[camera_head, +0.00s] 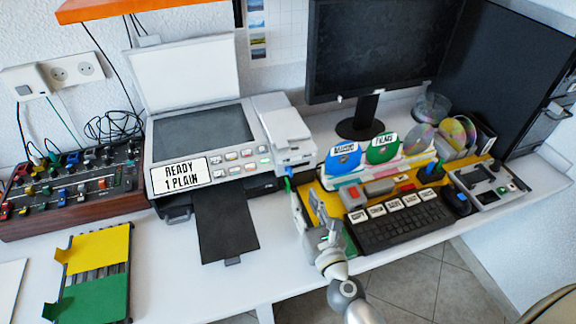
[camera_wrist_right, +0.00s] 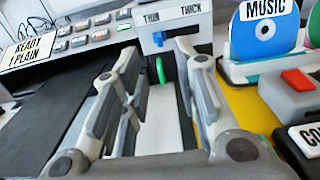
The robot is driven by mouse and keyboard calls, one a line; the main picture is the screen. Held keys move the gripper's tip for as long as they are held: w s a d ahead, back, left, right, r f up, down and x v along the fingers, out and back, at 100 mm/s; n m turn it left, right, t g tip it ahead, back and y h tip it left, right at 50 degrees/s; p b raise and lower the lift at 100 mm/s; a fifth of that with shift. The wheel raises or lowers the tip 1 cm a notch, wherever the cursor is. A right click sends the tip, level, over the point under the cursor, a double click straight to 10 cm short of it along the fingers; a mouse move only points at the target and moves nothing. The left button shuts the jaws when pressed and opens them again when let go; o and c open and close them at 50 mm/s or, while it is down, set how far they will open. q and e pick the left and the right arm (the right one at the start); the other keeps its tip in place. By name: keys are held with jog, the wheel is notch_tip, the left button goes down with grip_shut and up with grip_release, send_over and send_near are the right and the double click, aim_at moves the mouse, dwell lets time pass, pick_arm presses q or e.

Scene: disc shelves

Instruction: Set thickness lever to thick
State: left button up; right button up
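The small blue thickness lever (camera_wrist_right: 159,39) is on the grey front face of the printer's right-hand unit, below the words THIN and THICK (camera_wrist_right: 172,15). It is at the THIN side. My right gripper (camera_wrist_right: 157,60) is open, with one finger on each side of the lever in the wrist picture. Nothing is held between the fingers; whether they touch the unit cannot be told. In the head view my right gripper (camera_head: 323,233) is above the desk, in front of the printer unit (camera_head: 288,130). My left gripper is not in view.
A disc stand, keyboard (camera_head: 400,222) and grey block (camera_wrist_right: 290,90) stand to the right.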

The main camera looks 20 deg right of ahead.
aim_at(292, 175)
jog(key=w, duration=0.3)
jog(key=w+p, duration=0.1)
jog(key=w, duration=0.2)
jog(key=shift+w+a+r, duration=0.15)
jog(key=shift+w, duration=0.25)
jog(key=w, duration=0.2)
jog(key=shift+w, duration=0.5)
jog(key=shift+c, duration=0.7)
grip_shut()
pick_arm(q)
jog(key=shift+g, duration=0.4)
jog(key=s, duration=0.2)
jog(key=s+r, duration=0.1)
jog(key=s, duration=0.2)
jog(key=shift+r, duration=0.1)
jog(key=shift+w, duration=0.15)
